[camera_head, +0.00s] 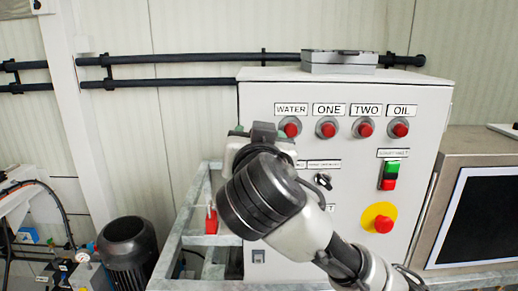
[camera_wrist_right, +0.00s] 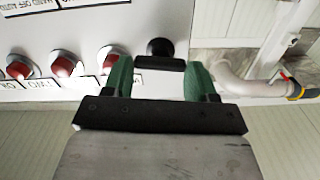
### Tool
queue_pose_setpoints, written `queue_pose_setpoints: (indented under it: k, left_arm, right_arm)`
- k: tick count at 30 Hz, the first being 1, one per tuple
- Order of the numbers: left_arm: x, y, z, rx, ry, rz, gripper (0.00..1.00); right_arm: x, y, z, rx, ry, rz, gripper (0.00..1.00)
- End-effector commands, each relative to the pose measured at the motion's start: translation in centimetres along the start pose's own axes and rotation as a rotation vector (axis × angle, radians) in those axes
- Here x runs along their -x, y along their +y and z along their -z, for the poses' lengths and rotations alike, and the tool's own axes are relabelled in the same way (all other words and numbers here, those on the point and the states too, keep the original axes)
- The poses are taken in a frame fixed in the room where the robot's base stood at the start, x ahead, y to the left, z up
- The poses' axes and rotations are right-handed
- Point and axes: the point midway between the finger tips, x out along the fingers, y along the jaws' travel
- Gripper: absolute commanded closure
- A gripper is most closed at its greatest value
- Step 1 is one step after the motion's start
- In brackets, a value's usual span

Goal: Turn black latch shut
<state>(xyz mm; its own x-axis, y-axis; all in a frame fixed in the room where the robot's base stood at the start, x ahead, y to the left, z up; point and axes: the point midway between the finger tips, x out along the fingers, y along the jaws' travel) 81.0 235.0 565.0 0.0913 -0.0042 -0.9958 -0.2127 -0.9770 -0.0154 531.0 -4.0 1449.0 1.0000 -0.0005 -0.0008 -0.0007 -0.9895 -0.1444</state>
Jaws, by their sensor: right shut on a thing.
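The black latch (camera_wrist_right: 160,48) shows in the right wrist view as a round knob with a flat bar, on the light cabinet face beside the row of red lamps. My right gripper (camera_wrist_right: 158,68) has its two green fingers on either side of the bar and is shut on it. In the head view my right arm comes in from the lower right, and its wrist hides the latch and most of the gripper at the cabinet's upper left. My left gripper is not in view.
The control cabinet (camera_head: 345,107) carries several red lamps, a black selector (camera_head: 323,180), green and red buttons (camera_head: 390,174) and an emergency stop (camera_head: 379,218). A grey box (camera_head: 340,62) lies on top. A screen (camera_head: 484,215) stands at right, a dark motor (camera_head: 127,250) at lower left.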

Motion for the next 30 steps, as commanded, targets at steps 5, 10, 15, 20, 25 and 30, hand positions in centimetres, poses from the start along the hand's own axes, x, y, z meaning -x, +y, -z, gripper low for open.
queue_pose_setpoints:
  k: [5, 10, 15, 20, 25, 30]
  left_arm:
    - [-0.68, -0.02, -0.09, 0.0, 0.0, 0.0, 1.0]
    - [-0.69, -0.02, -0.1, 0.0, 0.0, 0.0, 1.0]
    - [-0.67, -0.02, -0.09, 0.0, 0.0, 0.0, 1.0]
    - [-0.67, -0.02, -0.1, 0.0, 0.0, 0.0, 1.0]
    - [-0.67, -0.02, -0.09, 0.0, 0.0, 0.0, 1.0]
    - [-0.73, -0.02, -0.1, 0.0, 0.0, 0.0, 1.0]
  right_arm:
    - [0.0, -0.09, -0.17, 0.123, -0.001, 0.002, 0.66]
    - [0.0, -0.1, -0.05, 0.163, 0.0, 0.001, 0.66]
    - [-0.01, -0.09, -0.03, 0.164, 0.0, 0.0, 0.66]
    - [-0.01, -0.08, -0.03, 0.163, 0.0, 0.0, 0.27]
    - [0.0, -0.08, -0.02, 0.162, 0.0, 0.0, 0.17]
    - [0.08, -0.09, -0.04, 0.161, 0.0, 0.0, 0.17]
